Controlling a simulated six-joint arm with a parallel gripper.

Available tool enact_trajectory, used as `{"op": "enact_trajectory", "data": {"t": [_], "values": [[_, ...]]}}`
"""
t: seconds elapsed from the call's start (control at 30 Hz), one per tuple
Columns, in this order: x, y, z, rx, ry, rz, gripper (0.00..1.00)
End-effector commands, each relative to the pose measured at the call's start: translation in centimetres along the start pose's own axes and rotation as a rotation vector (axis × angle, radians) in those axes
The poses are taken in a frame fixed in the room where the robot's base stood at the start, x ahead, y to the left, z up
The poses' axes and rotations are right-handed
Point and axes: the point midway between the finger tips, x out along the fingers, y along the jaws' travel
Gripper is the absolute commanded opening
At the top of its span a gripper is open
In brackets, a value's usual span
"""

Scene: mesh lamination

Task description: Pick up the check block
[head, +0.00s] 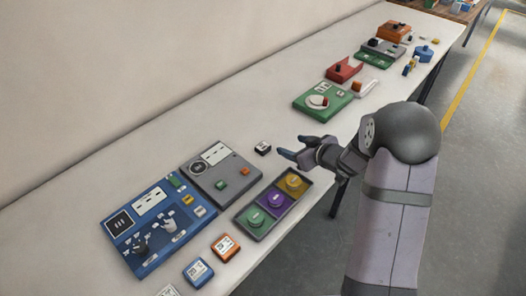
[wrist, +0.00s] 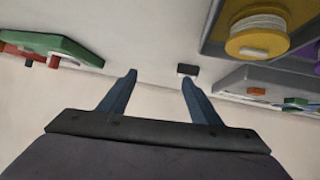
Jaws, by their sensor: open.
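A small dark block with a pale top (head: 263,148) lies alone on the table, just left of my gripper (head: 294,147) in the head view. It looks like the check block, but its marking is too small to read. In the wrist view the block (wrist: 187,70) shows just beyond the right fingertip. My gripper (wrist: 160,77) is open, with nothing between its two blue fingers, and is apart from the block.
A grey tray with yellow, purple and green spools (head: 246,225) lies in front, beside a grey panel (head: 235,185) and a blue board (head: 118,258). Orange (head: 225,247) and blue (head: 198,271) labelled blocks sit nearer. A green board (head: 310,107) is farther back. Table around the small block is clear.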

Motion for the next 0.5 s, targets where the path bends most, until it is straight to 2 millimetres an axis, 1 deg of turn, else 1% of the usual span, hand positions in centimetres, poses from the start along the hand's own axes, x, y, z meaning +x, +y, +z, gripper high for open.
{"op": "enact_trajectory", "data": {"t": [0.03,0.2,0.33,0.5], "values": [[0.8,-0.7,0.3,-0.005,0.039,-0.053,0.58],[1.6,-3.1,0.0,-0.014,0.137,-0.193,0.58],[1.7,-3.9,-0.1,-0.016,0.168,-0.241,0.58],[1.8,-4.2,-0.2,-0.016,0.173,-0.253,0.58]]}}
